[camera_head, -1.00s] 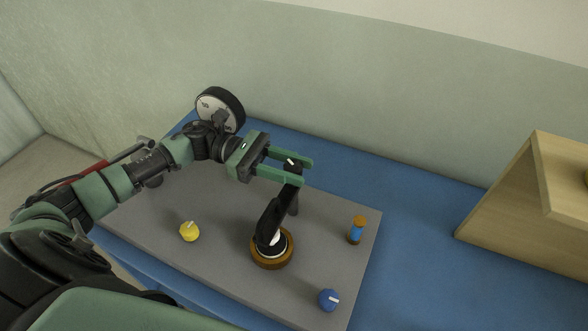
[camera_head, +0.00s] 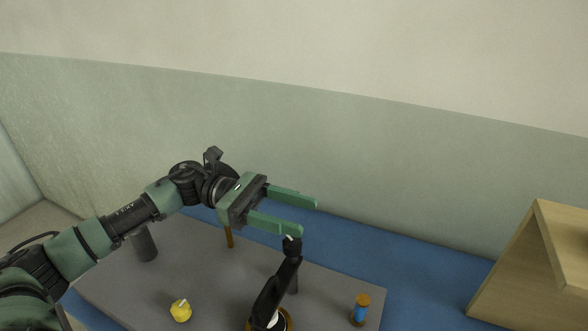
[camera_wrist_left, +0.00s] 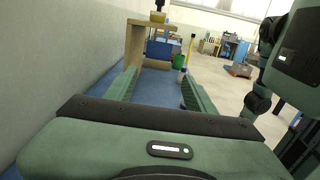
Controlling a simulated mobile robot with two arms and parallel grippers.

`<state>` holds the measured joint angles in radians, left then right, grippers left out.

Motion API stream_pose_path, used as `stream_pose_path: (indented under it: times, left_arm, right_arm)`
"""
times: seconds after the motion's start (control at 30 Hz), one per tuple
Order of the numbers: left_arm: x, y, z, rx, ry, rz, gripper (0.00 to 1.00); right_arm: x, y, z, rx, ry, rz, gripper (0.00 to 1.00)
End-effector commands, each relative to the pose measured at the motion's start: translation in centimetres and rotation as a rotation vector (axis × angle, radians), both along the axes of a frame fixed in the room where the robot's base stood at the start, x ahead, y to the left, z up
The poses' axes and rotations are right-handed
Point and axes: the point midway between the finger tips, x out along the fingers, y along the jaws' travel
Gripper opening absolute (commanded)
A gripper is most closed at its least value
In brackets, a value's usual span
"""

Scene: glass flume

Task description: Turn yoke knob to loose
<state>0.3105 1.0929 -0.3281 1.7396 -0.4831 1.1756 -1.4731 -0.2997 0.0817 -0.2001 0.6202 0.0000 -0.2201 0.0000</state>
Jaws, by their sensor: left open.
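A black knob with a white mark (camera_head: 291,240) tops a black arm (camera_head: 270,295) that stands on a round wooden base (camera_head: 287,318); I take this for the yoke knob. Its exact setting is too small to read. My left gripper (camera_head: 309,217) is open and empty. In the head view its near finger lies just above the knob, and the knob is not between the fingers. The wrist view shows both fingers (camera_wrist_left: 158,78) spread, with no knob between them. My right gripper is not in view.
A yellow knob (camera_head: 180,311) and an orange-capped blue cylinder (camera_head: 360,311) are on the grey board (camera_head: 190,262). A dark cylinder (camera_head: 144,244) and a brown post (camera_head: 229,237) stand farther back. A wooden stand (camera_head: 525,265) is on the right of the blue surface (camera_head: 410,292). A wall rises behind.

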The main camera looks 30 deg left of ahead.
Motion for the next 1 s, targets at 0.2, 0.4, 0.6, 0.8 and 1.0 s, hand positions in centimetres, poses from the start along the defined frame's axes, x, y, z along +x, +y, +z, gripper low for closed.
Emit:
stream_pose_path:
  times: [0.2, 0.4, 0.6, 0.8, 1.0]
  left_arm:
    - [0.0, 0.0, 5.4, 0.003, -0.008, 0.0, 0.55]
    - [0.0, 0.0, 9.4, 0.001, -0.006, -0.001, 0.55]
    - [0.0, 0.0, 11.2, 0.0, -0.001, -0.001, 0.55]
    - [0.0, 0.0, 11.5, 0.001, 0.001, -0.001, 0.55]
    - [0.1, -0.1, 11.4, 0.002, 0.011, -0.004, 0.56]
  right_arm:
    - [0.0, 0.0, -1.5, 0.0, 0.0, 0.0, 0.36]
    - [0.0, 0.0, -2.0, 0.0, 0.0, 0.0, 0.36]
    - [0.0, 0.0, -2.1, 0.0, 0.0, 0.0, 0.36]
    - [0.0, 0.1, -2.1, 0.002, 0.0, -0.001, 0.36]
    - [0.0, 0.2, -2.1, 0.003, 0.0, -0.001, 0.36]
